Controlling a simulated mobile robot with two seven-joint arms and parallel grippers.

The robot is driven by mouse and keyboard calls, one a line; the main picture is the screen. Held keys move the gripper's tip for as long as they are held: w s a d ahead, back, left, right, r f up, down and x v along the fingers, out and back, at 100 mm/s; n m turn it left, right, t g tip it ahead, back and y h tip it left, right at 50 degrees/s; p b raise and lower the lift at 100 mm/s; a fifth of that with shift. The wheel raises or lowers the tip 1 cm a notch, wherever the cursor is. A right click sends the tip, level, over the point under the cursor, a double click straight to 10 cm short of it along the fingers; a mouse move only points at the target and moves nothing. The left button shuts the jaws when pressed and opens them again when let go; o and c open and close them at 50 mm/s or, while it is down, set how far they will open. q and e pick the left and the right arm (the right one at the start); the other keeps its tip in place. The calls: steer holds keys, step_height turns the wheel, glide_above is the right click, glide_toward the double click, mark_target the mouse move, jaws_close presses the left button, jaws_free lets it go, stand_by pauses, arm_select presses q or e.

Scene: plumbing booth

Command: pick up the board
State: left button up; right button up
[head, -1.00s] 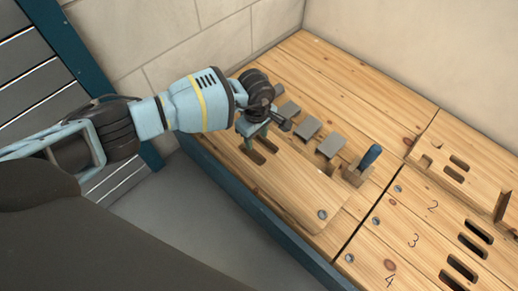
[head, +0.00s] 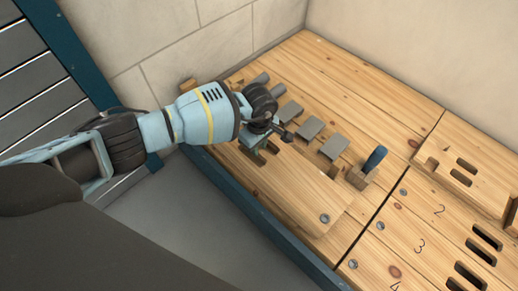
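The board (head: 300,188) is a pale wooden plank with slots at its far left end and a round metal spot near its front right end. It lies flat on the wooden bench top. My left gripper (head: 254,149) is at the slotted end, low over the slots. It hides part of that end, and one dark slot shows just beside it. I cannot tell whether the fingers are inside the slots or whether they grip the wood. My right gripper is not in view.
Several grey plates (head: 310,129) lie behind the board. A blue-handled tool (head: 374,160) stands in a small wooden block near its right end. Slotted panels numbered 2, 3 and 4 (head: 440,235) lie at right. A blue edge (head: 250,215) borders the bench front.

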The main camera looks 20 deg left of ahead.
arm_select(q)
jaws_close()
steer(key=shift+r, duration=0.1)
